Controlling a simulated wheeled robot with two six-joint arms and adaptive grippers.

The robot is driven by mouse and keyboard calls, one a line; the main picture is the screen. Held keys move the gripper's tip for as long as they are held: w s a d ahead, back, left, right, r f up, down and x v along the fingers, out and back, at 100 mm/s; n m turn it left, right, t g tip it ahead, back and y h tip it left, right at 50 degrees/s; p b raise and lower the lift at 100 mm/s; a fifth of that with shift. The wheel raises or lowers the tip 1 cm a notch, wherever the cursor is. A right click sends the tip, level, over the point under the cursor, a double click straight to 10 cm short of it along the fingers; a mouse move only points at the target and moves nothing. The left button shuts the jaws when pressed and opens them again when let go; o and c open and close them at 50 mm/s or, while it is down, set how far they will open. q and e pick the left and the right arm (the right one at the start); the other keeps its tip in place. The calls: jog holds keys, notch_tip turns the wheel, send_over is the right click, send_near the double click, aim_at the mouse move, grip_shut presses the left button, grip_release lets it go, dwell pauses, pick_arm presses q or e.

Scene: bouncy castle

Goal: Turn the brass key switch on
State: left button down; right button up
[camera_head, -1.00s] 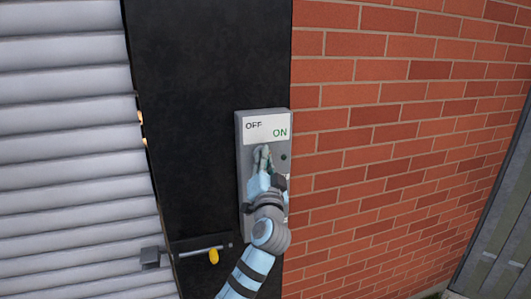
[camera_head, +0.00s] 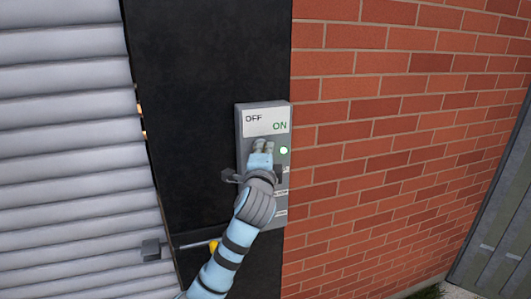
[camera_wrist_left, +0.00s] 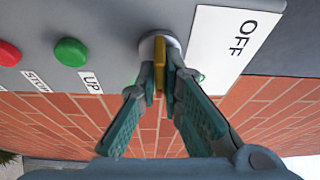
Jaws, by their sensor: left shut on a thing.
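The grey switch box (camera_head: 243,135) is fixed to the black post, with a white OFF/ON label (camera_head: 265,122) at its top. In the left wrist view the brass key (camera_wrist_left: 171,62) sits in a round metal lock (camera_wrist_left: 160,42) on the box face. My left gripper (camera_wrist_left: 165,75) is shut on the key, one finger on each side. In the head view my left gripper (camera_head: 262,148) covers the key and lock. The small round lamp (camera_head: 284,150) right of it glows green. My right gripper is not in view.
The wrist view shows a green button (camera_wrist_left: 71,52) labelled UP and a red button (camera_wrist_left: 9,54) on the same box. A ribbed shutter (camera_head: 65,150) is on the left, with a yellow-tagged bar (camera_head: 195,245) low down. A brick wall (camera_head: 400,130) is on the right.

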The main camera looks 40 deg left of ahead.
pick_arm(q)
jog(key=shift+m, duration=0.4)
jog(key=c, duration=1.8)
grip_release()
jog(key=shift+a, duration=0.1)
jog(key=shift+o, duration=0.2)
jog(key=v, duration=1.2)
